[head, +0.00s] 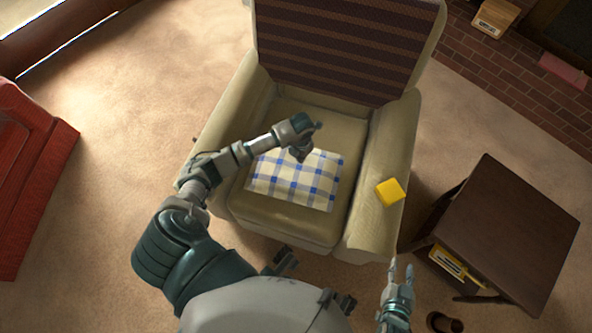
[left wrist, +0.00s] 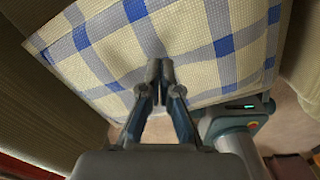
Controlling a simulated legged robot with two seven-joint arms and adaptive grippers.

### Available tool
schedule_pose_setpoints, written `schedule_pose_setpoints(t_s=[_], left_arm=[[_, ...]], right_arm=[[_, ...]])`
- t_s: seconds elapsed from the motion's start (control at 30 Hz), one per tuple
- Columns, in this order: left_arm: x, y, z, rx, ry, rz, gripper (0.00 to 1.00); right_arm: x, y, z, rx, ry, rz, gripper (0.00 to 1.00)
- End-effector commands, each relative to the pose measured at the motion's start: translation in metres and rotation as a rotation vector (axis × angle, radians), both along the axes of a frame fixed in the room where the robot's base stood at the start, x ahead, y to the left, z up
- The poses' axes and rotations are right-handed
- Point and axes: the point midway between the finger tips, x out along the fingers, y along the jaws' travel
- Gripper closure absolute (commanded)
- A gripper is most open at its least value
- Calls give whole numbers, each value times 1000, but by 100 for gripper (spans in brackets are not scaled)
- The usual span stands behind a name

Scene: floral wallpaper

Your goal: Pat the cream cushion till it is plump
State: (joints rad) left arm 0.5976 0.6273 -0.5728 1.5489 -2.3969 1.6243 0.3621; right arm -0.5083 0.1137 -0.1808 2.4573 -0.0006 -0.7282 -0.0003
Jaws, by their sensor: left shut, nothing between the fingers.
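The cream cushion with blue checks (head: 292,183) lies flat on the seat of the beige armchair (head: 285,218). It fills much of the left wrist view (left wrist: 100,50). My left gripper (head: 301,154) is over the cushion's back edge, pointing down at it. Its fingers are together and empty in the left wrist view (left wrist: 160,68). The cushion has a shaded dip just beyond the fingertips; I cannot tell for sure whether they touch it. My right gripper (head: 401,273) is in front of the chair's right armrest, fingers apart and empty, away from the cushion.
A yellow block (head: 390,192) sits on the right armrest. A dark side table (head: 508,232) stands right of the chair, with a yellow item (head: 452,262) on its shelf. A red sofa (head: 25,180) is at the left. Carpet lies clear between the sofa and the chair.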

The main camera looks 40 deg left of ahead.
Motion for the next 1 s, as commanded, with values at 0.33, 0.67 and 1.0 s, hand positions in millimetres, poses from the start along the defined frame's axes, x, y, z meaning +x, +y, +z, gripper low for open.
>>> schedule_pose_setpoints(t_s=[0.33,0.67,1.0], left_arm=[[0,0,-17,0,0,0,100],[1,0,-2,1,-4,0,100],[0,0,22,0,-2,1,100]], right_arm=[[-1,0,-13,0,11,0,62],[1,0,2,0,-2,0,62],[4,0,28,0,-26,0,62]])
